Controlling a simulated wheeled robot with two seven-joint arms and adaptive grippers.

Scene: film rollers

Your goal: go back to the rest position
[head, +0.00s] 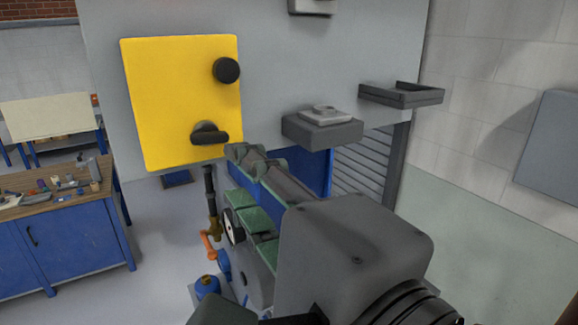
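The film roller unit is in the middle of the head view. Slim dark rollers (288,187) run between grey-green end brackets, beside a green slatted part (252,214). My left gripper is not in view.
A yellow panel (165,105) with a black knob (226,70) and black handle (209,134) is on the grey machine wall. Grey brackets (322,130) jut out from the wall. A blue workbench (60,248) with small items stands left.

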